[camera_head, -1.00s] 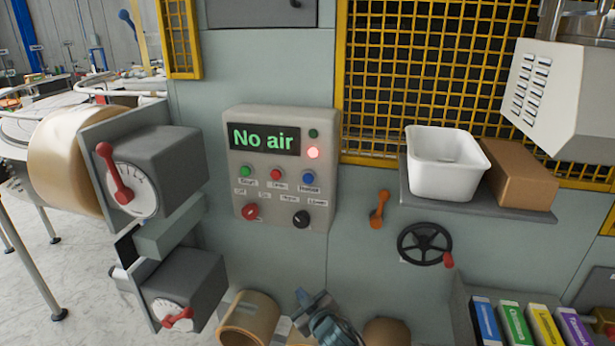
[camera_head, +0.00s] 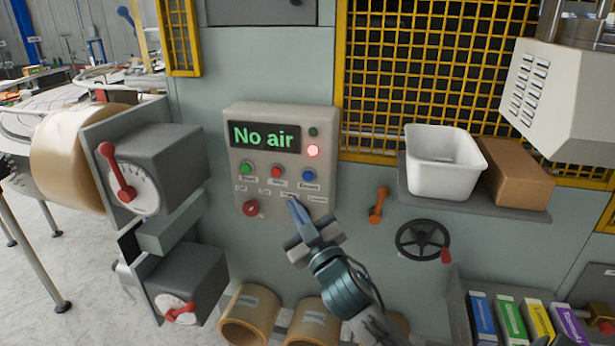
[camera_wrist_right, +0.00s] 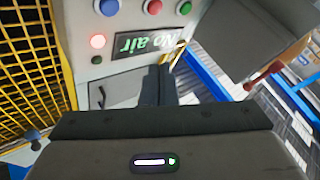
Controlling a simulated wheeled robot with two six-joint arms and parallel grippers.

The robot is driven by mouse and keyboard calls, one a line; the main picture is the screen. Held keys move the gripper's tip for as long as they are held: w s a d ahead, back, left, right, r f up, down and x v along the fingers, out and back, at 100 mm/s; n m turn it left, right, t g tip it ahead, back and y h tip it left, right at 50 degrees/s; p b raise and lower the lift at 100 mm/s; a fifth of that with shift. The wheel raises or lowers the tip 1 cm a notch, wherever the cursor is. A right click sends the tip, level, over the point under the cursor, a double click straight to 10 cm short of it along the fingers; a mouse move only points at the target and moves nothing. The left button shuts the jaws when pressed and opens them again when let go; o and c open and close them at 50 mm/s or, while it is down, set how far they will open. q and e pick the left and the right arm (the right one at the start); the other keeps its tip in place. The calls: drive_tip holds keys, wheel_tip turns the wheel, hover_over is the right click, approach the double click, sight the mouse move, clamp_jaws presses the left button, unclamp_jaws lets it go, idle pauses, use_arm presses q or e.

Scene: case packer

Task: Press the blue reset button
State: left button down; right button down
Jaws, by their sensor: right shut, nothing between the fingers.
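The blue button (camera_head: 308,174) is at the right end of a row on the grey control panel (camera_head: 325,115), right of a red and a green button. It also shows at the top of the right wrist view (camera_wrist_right: 108,7). My right gripper (camera_head: 293,200) is shut and empty. In the head view its tips appear just below and left of the blue button, over the panel's lower part, hiding the black knob. In the right wrist view the closed fingers (camera_wrist_right: 160,70) point toward the panel. I cannot tell whether they touch it. My left gripper is not in view.
The panel display (camera_head: 265,136) reads "No air", and a red lamp (camera_head: 313,151) is lit. A red knob (camera_head: 251,208) sits lower left. An orange lever (camera_head: 378,205) and a black handwheel (camera_head: 423,239) are to the right. A white bin (camera_head: 442,165) stands on a shelf.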

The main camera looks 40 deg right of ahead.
sight(308, 176)
drive_tip(key=shift+w+d+b, duration=0.65)
drive_tip(key=shift+w+d, duration=0.8)
drive_tip(key=shift+d, duration=0.25)
drive_tip(key=shift+w+d+b, duration=0.6)
drive_tip(key=shift+w+d, duration=0.85)
drive_tip(key=shift+d, duration=0.2)
drive_tip(key=shift+w+d, duration=0.3)
drive_tip(key=shift+d, duration=0.05)
drive_tip(key=shift+w+d+b, duration=0.25)
drive_tip(key=shift+d+b, duration=0.05)
drive_tip(key=shift+b, duration=0.05)
idle(0.5)
idle(0.4)
drive_tip(key=shift+s+a, duration=0.6)
drive_tip(key=shift+a, duration=0.05)
